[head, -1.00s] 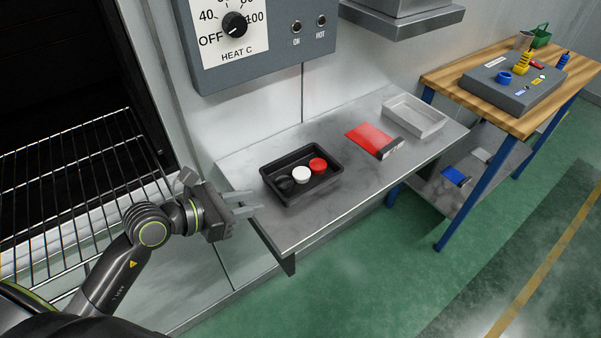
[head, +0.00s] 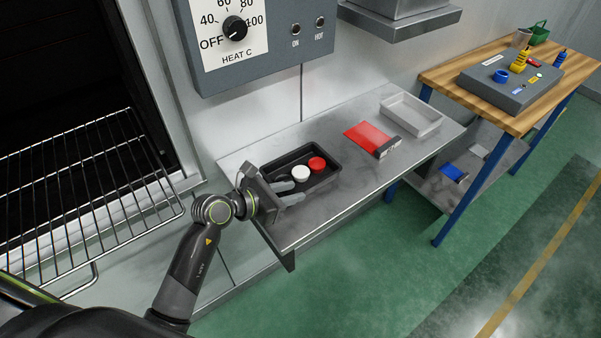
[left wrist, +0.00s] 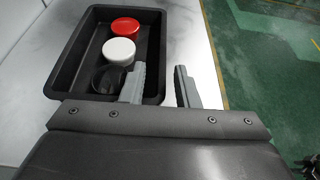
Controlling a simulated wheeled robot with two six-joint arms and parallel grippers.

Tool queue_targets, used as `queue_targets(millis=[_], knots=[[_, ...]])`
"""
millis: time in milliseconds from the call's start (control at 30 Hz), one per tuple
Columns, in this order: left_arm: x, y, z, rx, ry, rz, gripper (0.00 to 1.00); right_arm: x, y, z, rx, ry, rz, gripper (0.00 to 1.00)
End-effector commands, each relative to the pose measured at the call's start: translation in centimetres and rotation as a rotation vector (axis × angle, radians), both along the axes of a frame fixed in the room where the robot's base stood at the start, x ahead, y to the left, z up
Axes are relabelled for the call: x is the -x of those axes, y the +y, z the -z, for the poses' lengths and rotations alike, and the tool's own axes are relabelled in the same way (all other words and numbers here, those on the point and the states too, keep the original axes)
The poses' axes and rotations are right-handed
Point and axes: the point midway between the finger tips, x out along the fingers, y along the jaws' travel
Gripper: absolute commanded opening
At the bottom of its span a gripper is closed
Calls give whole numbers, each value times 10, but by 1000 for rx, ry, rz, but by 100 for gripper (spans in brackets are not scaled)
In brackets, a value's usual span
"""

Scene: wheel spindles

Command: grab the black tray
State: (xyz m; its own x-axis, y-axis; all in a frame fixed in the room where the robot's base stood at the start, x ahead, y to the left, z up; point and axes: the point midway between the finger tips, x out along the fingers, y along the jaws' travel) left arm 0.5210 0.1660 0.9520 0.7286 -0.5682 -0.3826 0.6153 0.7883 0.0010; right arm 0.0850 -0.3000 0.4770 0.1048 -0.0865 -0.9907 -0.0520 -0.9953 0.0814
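The black tray (head: 320,181) lies on the grey metal shelf, partly hidden by my left gripper in the head view. In the left wrist view the tray (left wrist: 72,56) holds a red round piece (left wrist: 125,26), a white round piece (left wrist: 119,50) and a black round piece (left wrist: 107,79). My left gripper (head: 291,193) is open at the tray's near side. In the left wrist view, one finger of the gripper (left wrist: 160,86) is over the tray's inside and the other is outside its right wall, with gaps visible. Whether the fingers touch the wall is unclear.
A red packet (head: 368,135) and a light grey tray (head: 411,115) lie farther right on the shelf (head: 345,195). A heat control panel (head: 255,45) is above. An oven opening with a wire rack (head: 85,190) is at left. A wooden workbench (head: 520,118) stands at right.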

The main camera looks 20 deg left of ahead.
Motion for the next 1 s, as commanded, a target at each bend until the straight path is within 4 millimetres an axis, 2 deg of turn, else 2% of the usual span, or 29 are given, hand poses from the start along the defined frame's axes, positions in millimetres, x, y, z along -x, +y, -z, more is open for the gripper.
queue_targets(millis=[100, 300, 600, 800, 1000], knots=[[-12, -10, 3, 5, 2, 0, 28, 0, 0, -9, 0, -1, 0, 36], [-27, -21, 13, 3, 1, 0, 28, 0, -2, -12, 3, -1, -1, 36], [-29, -22, 15, 1, 0, -1, 28, 0, -6, -12, 7, 0, -2, 36], [-29, -22, 15, 1, 1, 0, 2, 0, -7, -12, 8, 0, -2, 36], [-29, -22, 14, 2, -1, -1, 0, 0, -7, -12, 8, 1, -2, 36]])
